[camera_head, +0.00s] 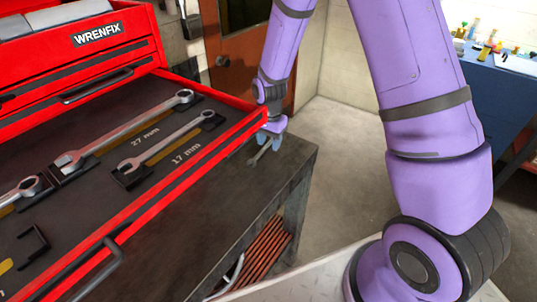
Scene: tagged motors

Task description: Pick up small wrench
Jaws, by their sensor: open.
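A small grey wrench (258,157) lies on the dark bench top, near the right corner of the open red drawer. My gripper (271,143) points down over the bench, directly at the wrench's far end. Its fingers are open and partly cover that end. I cannot tell whether the fingers touch the wrench or straddle it. In the drawer lie a larger 27 mm wrench (127,131) and a 17 mm wrench (166,145), each in black holders.
The red drawer (190,180) of the tool chest stands open, its front edge close to my gripper. The dark bench (215,225) is mostly clear in front of the drawer. A blue table (500,90) with small items stands at the right.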

